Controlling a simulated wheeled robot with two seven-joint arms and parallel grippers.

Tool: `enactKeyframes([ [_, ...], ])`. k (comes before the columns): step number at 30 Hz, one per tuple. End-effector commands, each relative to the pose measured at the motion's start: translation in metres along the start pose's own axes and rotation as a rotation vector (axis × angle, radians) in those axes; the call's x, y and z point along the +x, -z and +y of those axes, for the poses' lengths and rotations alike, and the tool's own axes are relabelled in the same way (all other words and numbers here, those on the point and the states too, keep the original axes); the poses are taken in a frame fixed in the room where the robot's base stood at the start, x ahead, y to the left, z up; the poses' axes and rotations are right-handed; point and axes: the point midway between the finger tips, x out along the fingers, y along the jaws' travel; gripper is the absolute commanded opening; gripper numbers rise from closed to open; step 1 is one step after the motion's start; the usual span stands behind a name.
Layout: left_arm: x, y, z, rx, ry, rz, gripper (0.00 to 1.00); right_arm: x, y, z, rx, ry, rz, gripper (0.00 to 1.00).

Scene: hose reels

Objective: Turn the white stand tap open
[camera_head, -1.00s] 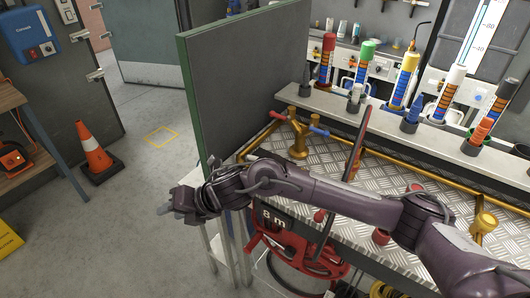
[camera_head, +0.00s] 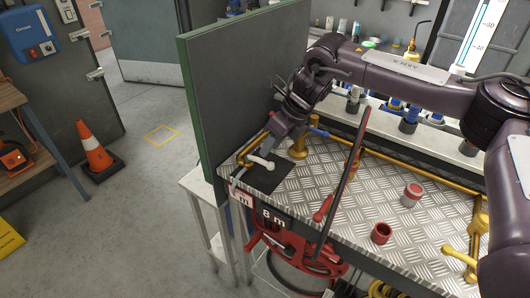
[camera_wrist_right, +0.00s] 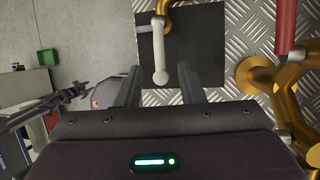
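The white stand tap is a gold fitting with a white lever ending in a round knob (camera_head: 262,163), over a dark square plate (camera_head: 265,175) at the left end of the metal bench. In the right wrist view the white lever (camera_wrist_right: 158,50) points toward my palm, its knob between my fingers. My right gripper (camera_head: 262,147) is open, its fingers (camera_wrist_right: 160,82) on either side of the lever with gaps to both. Dark jointed parts at the left of the right wrist view look like my left arm; its finger state is unclear. The head view does not show my left gripper.
A gold tap with red and blue handles (camera_head: 299,146) stands just right of my right gripper. A red hose reel (camera_head: 295,255) hangs below. A cone (camera_head: 98,157) stands on the floor.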

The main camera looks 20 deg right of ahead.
Motion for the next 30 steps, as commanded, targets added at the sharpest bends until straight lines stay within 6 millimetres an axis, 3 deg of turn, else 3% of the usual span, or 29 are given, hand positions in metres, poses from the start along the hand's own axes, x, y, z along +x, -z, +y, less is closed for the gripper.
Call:
enactKeyframes([
  [9,-0.009,0.001,0.000,0.000,0.000,-0.001,0.36,0.040,0.000,0.001,0.001,0.000,0.001,0.35],
  [18,-0.009,0.001,0.000,0.000,0.000,-0.001,0.36,0.043,-0.001,0.000,0.001,0.001,-0.002,0.35],
  [27,-0.009,0.001,0.000,-0.001,0.000,-0.001,0.36,0.043,-0.001,0.000,0.001,0.000,-0.002,0.00],
  [30,-0.009,0.001,0.000,-0.001,0.000,-0.001,0.36,0.043,-0.001,0.000,0.001,0.000,-0.002,0.00],
])
